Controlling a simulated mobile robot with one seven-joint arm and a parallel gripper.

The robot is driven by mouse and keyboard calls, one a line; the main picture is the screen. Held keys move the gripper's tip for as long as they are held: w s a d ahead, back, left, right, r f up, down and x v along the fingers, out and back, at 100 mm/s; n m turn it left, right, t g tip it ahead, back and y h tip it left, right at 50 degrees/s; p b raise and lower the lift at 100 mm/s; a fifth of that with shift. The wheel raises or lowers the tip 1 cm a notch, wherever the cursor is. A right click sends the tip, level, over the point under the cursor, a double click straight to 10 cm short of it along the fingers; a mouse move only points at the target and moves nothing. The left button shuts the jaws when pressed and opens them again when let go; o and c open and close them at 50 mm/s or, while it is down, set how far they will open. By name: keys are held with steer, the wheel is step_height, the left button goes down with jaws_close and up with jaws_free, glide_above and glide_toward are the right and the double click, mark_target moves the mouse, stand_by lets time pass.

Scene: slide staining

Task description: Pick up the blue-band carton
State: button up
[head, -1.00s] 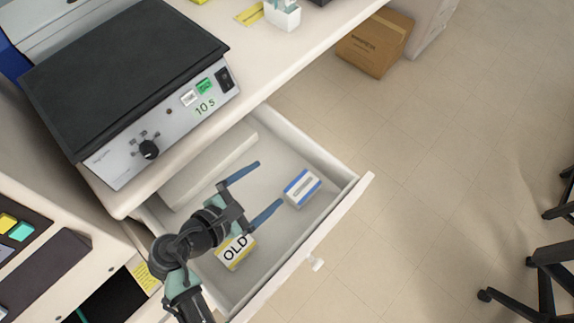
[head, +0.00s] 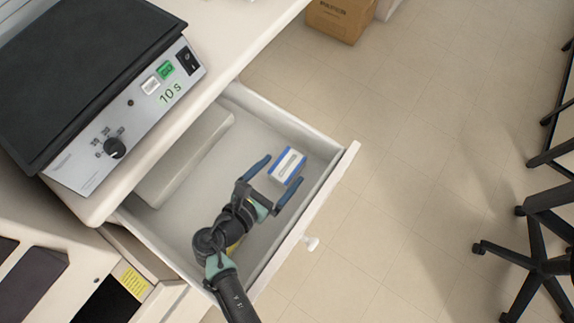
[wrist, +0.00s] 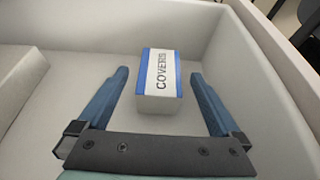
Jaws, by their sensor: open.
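The blue-band carton (head: 287,165) is a small white box with blue bands, lying in the open drawer (head: 333,172) near its far right corner. In the wrist view the carton (wrist: 158,82) shows the word "COVERS" on its top. My gripper (head: 281,175) is open, its two blue fingers pointing at the carton. In the wrist view my gripper (wrist: 160,80) has one finger on each side, with a gap between each finger and the carton. The near end of the carton lies about between the fingertips. A yellow-marked carton is mostly hidden under my arm in the head view.
A hotplate-like device (head: 95,95) marked "10 s" stands on the bench above the drawer. A pale block (head: 185,160) lies along the drawer's left side. The drawer walls stand close beyond the carton. A cardboard box (head: 340,18) is on the floor.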

mark_target(287, 168)
steer(key=shift+x, duration=1.35)
steer(key=c, duration=1.4)
steer(key=shift+r, duration=0.1)
